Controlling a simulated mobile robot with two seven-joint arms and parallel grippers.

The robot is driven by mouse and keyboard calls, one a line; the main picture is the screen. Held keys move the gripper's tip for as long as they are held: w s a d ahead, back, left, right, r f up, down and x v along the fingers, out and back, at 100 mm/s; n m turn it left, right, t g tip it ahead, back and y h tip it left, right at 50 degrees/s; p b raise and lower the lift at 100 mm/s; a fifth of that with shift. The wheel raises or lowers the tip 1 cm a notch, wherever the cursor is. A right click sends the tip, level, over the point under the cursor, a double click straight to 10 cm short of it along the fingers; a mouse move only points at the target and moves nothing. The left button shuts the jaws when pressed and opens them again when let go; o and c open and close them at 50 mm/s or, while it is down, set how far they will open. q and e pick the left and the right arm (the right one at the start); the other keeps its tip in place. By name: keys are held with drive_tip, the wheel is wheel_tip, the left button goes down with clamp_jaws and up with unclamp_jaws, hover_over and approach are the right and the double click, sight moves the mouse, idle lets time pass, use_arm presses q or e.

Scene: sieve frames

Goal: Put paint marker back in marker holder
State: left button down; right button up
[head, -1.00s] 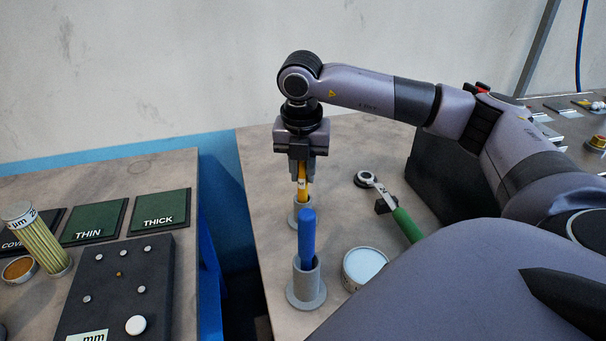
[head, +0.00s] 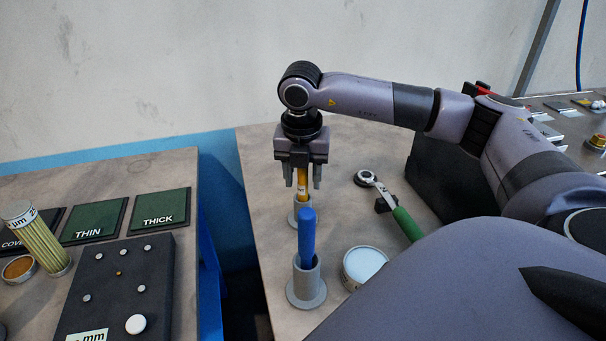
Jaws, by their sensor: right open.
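The yellow paint marker (head: 302,181) stands upright in the rear grey marker holder (head: 294,217). My right gripper (head: 302,184) is open above it, with one finger on each side of the marker's upper part and gaps between. A thick blue marker or handle (head: 307,237) stands in a second grey holder (head: 306,287) in front and partly covers the rear holder. My left gripper is not in view.
A round tin with a pale blue top (head: 364,267) stands right of the front holder. A green-handled tool (head: 405,222) lies behind it. A second table at left holds THIN (head: 92,218) and THICK (head: 160,210) plates, a dark board (head: 118,290) and a mesh cylinder (head: 40,243).

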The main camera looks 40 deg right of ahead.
wheel_tip(320, 180, up, 12)
drive_tip(key=s+a, duration=0.1)
drive_tip(key=shift+b, duration=0.3)
drive_tip(key=shift+a, duration=0.1)
idle(0.4)
